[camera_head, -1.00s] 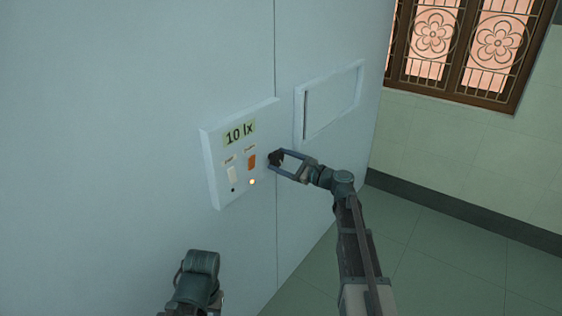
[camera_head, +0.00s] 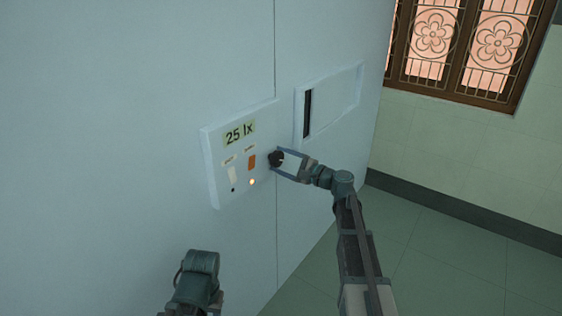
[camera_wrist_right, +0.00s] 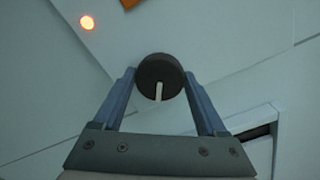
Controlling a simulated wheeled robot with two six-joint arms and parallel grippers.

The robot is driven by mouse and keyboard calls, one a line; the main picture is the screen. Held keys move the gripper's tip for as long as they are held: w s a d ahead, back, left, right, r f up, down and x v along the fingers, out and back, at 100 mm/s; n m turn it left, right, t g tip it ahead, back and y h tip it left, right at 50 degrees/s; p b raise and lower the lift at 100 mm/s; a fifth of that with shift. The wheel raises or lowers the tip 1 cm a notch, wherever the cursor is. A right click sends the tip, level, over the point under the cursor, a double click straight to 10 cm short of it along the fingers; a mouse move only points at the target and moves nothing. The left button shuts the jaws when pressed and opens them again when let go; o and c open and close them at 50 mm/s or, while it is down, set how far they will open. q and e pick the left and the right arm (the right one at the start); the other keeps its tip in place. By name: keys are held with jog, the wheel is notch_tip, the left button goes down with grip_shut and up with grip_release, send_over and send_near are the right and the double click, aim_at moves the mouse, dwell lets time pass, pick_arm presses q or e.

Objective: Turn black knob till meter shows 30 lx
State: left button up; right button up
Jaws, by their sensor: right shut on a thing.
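The black knob (camera_head: 276,158) sits at the right edge of the white control panel (camera_head: 212,170). My right gripper (camera_head: 279,158) is shut on it, with one finger on each side. In the right wrist view the round knob (camera_wrist_right: 160,77) shows a white pointer line, between the two blue-grey fingers of the gripper (camera_wrist_right: 160,85). The meter (camera_head: 240,132) at the top of the panel reads 25 lx. My left arm (camera_head: 194,285) shows at the bottom of the head view; its fingertips cannot be made out.
The panel also has a white switch (camera_head: 231,175), an orange switch (camera_head: 251,162) and a lit lamp (camera_head: 252,182). A framed slot (camera_head: 335,103) in the wall to the right has a dark opening at its left. Bare floor (camera_head: 440,255) lies right of my arm.

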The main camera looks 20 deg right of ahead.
dwell(0.3)
jog(key=o, duration=1.3)
jog(key=shift+s, duration=0.1)
jog(key=v, duration=1.3)
jog(key=shift+s+d, duration=0.25)
